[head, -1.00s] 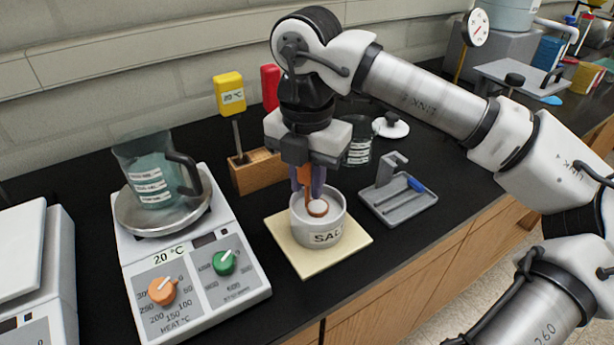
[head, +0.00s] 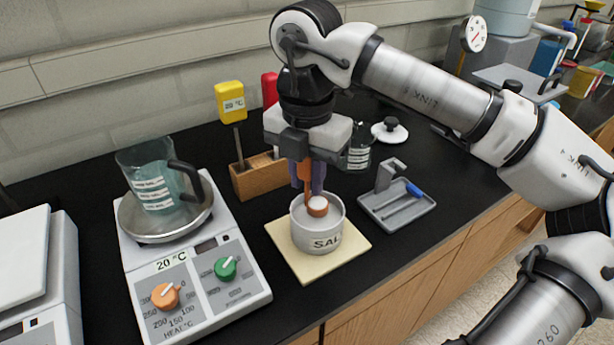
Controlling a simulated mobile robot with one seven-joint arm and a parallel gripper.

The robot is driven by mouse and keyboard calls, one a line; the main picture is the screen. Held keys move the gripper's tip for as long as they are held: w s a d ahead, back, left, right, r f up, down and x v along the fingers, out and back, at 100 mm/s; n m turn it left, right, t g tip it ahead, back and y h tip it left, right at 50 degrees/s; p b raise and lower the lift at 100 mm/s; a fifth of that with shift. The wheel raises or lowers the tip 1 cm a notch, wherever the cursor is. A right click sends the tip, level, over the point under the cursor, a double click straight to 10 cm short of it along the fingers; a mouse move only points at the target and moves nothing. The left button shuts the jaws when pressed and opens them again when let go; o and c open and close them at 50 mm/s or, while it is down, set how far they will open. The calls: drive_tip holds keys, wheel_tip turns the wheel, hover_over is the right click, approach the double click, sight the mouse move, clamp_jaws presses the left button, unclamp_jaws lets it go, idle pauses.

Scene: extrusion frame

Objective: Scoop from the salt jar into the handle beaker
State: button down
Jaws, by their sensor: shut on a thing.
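The salt jar (head: 326,243) is a pale grey open pot marked "SAL" on a cream mat (head: 285,243). My gripper (head: 306,172) is above the jar, pointing down, and is shut on an orange-brown scoop (head: 305,180). The scoop's round bowl (head: 317,206) holds white stuff and sits at the jar's mouth, near rim height. Whether it touches the rim I cannot tell. The handle beaker (head: 153,178), clear with a dark handle and bluish contents, stands upright on the round plate of the hot plate (head: 195,292) at left.
A wooden block (head: 257,180) with a yellow thermometer (head: 231,97) stands behind the jar. A dark labelled beaker (head: 359,157) and a black-knobbed lid (head: 390,131) are at the back. A grey tray (head: 398,213) with a blue-ended tool lies right of the jar. Black bench shows between hot plate and mat.

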drive_tip(key=shift+r+p, duration=2.2)
drive_tip(key=shift+r, duration=1.7)
